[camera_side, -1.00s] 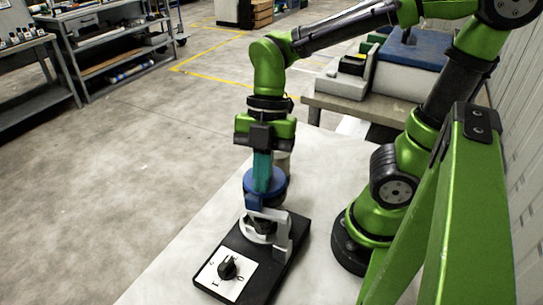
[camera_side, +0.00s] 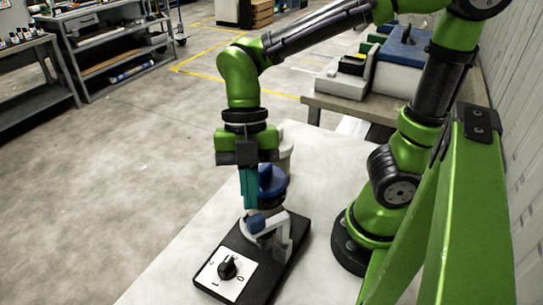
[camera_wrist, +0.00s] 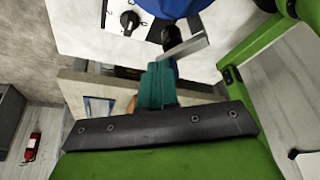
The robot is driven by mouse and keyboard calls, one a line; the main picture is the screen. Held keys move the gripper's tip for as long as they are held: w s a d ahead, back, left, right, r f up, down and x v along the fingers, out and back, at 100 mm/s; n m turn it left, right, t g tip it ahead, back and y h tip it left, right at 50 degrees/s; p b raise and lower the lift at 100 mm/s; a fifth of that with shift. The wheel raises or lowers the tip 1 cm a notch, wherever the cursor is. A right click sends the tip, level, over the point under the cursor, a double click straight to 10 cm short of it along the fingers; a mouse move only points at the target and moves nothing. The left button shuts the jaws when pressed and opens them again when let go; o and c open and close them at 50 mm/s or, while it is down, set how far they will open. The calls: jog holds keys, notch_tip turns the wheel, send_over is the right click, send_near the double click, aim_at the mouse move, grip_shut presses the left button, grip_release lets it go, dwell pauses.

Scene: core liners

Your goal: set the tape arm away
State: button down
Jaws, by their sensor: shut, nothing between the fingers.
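The tape arm (camera_side: 273,238) is a light grey bracket with a blue end on a black base plate (camera_side: 212,258). It stands at the rear part of the plate. A blue round piece (camera_side: 272,182) sits just behind it and also shows at the top of the wrist view (camera_wrist: 172,6). My gripper (camera_side: 250,207) has teal fingers, pointing down, shut and empty. In the side view its tips are just above and left of the arm's blue end; I cannot tell whether they touch. In the wrist view, a grey bar (camera_wrist: 184,48) lies close to the fingertips.
A white panel with a black dial (camera_side: 228,267) is at the front of the base plate. A pale cylinder (camera_side: 285,160) stands behind my gripper. The pale table is clear left of the plate. A bench (camera_side: 360,105) with boxes stands behind.

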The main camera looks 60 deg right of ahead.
jog(key=shift+s+a, duration=0.15)
jog(key=shift+a, duration=0.1)
dwell(0.5)
jog(key=shift+r, duration=0.1)
jog(key=w+a+v, duration=0.1)
jog(key=v, duration=0.8)
jog(key=shift+w+r, duration=0.3)
jog(key=shift+r, duration=0.05)
jog(key=shift+d, duration=0.1)
